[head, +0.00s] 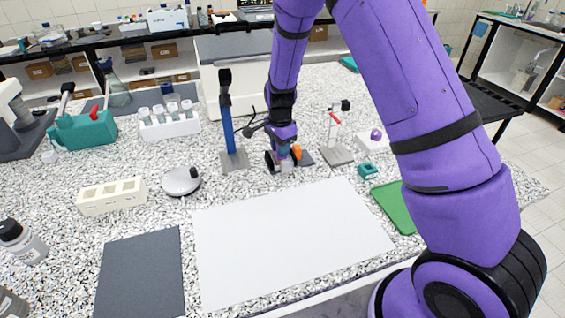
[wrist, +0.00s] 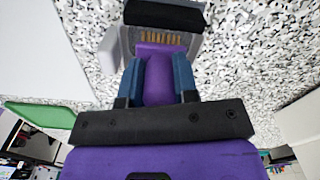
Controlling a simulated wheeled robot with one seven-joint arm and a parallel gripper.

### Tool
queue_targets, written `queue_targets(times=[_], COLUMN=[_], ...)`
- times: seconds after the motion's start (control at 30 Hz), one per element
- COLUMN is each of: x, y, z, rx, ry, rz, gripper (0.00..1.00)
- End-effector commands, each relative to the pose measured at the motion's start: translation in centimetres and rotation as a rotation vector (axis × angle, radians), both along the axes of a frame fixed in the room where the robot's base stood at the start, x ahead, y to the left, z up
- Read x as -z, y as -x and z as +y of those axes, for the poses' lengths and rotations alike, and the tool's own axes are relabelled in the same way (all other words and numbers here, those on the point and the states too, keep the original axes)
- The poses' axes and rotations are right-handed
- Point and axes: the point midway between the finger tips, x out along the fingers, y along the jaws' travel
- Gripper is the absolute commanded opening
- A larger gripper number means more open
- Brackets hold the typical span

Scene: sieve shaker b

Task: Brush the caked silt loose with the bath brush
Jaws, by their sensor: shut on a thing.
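My gripper (wrist: 157,85) is shut on a purple piece (wrist: 158,62) between its blue fingers, which I take to be the bath brush's handle. Tan bristles (wrist: 165,38) show just beyond it, beside a grey part and a black bar (wrist: 165,14). In the head view my gripper (head: 286,150) is low over the speckled bench, behind the white sheet. A black rounded part (head: 270,163) and an orange piece (head: 297,152) are close by it. I cannot make out caked silt, or whether the bristles touch anything.
A blue post on a grey base (head: 234,158) stands just left of my gripper. A small stand (head: 337,154) and a teal block (head: 368,171) are to the right. The white sheet (head: 285,240) in front is bare. A green tray (head: 395,207) lies at right.

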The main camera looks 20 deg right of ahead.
Motion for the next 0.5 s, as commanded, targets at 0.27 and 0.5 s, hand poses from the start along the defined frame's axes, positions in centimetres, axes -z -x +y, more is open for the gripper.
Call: queue_targets(times=[0.27,0.5], x=[0.19,0.04], y=[0.02,0.03], z=[1.09,0.10], rx=[0.001,0.002], ry=[0.000,0.001], rz=[0.001,0.002], gripper=[0.04,0.04])
